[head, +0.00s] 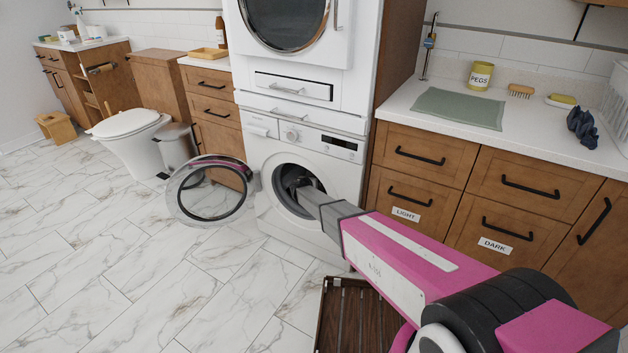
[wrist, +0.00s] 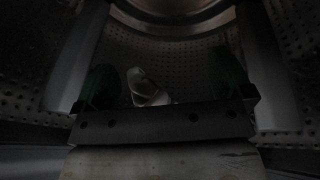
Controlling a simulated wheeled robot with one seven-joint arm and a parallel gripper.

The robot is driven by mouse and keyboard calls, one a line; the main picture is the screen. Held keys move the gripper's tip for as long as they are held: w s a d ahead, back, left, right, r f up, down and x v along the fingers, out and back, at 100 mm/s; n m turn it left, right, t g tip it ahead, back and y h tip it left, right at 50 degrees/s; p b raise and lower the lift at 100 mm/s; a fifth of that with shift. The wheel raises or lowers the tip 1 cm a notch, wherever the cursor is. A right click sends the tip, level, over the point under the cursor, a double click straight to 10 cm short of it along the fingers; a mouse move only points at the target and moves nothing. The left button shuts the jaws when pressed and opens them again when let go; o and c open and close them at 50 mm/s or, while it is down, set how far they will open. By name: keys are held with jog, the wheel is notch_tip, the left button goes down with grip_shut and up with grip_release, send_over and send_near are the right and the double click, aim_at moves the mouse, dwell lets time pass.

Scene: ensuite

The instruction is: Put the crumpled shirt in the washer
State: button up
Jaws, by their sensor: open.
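The washer (head: 262,215) is the lower white machine, with its round door (head: 172,190) swung open to the left. My arm reaches through the opening, and my gripper (wrist: 165,80) is inside the perforated drum (wrist: 285,75). Its two fingers stand wide apart, with dark green pads. A small pale crumpled cloth (wrist: 148,87) shows between and beyond the fingers, inside the drum. It looks like the shirt, but the dark picture does not show it clearly. I cannot tell if it touches the gripper. In the head view the drum hides the fingertips.
A dryer (head: 290,60) sits above the washer. A dark slatted wooden rack (head: 338,310) lies on the floor below my arm. On the right counter are a green mat (head: 460,107), a pegs tin (head: 480,76) and a dark blue crumpled item (head: 582,127).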

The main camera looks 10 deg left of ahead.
jog(key=shift+s, duration=0.1)
jog(key=s+a, duration=0.3)
jog(key=s, duration=0.6)
jog(key=s+a, duration=0.4)
jog(key=s, duration=0.6)
jog(key=s+a, duration=0.3)
jog(key=s, duration=0.7)
jog(key=shift+a+r, duration=0.15)
jog(key=shift+r, duration=0.25)
